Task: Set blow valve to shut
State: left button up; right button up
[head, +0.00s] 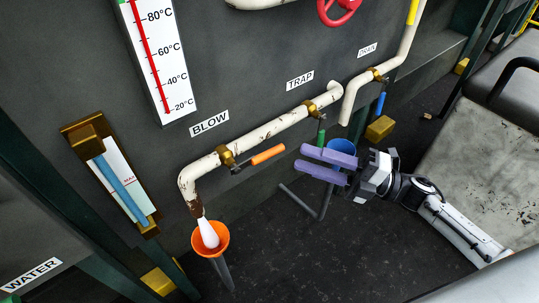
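The blow valve has a brass body (227,157) on the cream pipe under the BLOW label (209,123). Its orange handle (267,154) lies roughly along the pipe, pointing right. A pale white stream (208,232) shows between the pipe's down-turned end and the orange funnel (222,243). My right gripper (300,157) has two purple fingers pointing left, spread apart with nothing seen between them. It is to the right of the orange handle's tip, apart from it in the picture. My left gripper is not in view.
The trap valve's green handle (321,137) and the drain valve's blue handle (380,103) hang down. A blue funnel (342,147) stands behind my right gripper. A sight glass (123,187) and a thermometer (151,50) are on the wall. A worn grey surface (475,160) lies right.

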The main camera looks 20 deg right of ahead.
aim_at(270, 151)
jog(key=w+a+n+g, duration=0.1)
jog(key=a, duration=0.1)
jog(key=w+a+r+n+g+p, duration=0.1)
jog(key=a, duration=0.2)
jog(key=w+a+r+n+g+y, duration=0.1)
jog(key=a, duration=0.2)
jog(key=shift+a+n, duration=0.25)
jog(key=shift+n, duration=0.05)
grip_shut()
